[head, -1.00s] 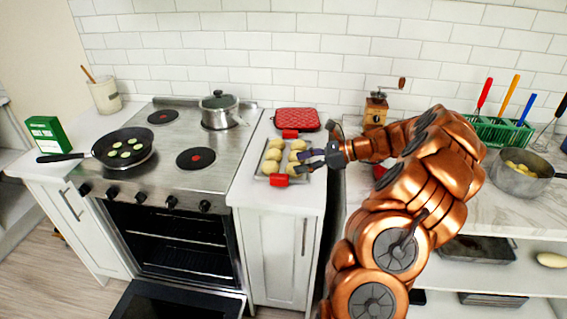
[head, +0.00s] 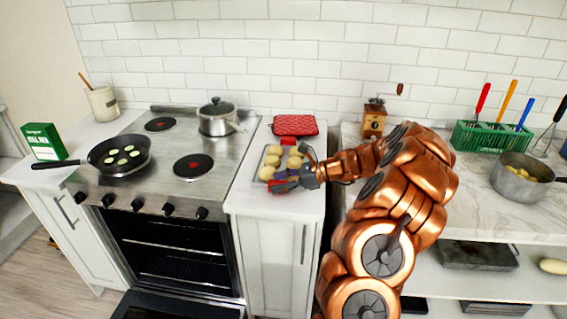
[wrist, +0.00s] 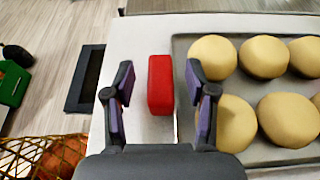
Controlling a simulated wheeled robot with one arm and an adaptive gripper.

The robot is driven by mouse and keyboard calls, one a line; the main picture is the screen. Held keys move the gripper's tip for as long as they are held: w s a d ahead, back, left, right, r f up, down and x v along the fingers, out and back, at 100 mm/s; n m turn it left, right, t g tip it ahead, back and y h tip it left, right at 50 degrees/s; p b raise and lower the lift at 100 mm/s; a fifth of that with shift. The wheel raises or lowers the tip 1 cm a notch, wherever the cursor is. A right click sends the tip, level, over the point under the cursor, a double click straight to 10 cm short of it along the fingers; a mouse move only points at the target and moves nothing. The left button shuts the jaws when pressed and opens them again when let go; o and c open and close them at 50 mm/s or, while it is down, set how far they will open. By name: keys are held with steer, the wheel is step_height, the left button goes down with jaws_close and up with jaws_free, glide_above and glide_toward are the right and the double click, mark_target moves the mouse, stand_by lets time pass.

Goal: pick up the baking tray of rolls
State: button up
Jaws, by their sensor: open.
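The baking tray (wrist: 185,50) is a grey metal tray holding several pale rolls (wrist: 262,56). It lies on the white counter right of the stove, and it also shows in the head view with its rolls (head: 272,161). A red grip (wrist: 160,84) sits at the tray's near end, and a second red grip (head: 289,141) is at its far end. My gripper (wrist: 160,105) is open, its purple-padded fingers on either side of the near red grip, with gaps visible.
A red quilted pad (head: 295,125) lies behind the tray. The stove with a frying pan (head: 120,155) and a lidded pot (head: 217,118) is to the left. The oven door hangs open below. A coffee grinder (head: 374,120) stands on the right counter.

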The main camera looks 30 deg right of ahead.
steer(key=shift+w+a+f, duration=0.15)
steer(key=shift+w+a, duration=0.1)
steer(key=shift+c, duration=0.4)
jaws_close()
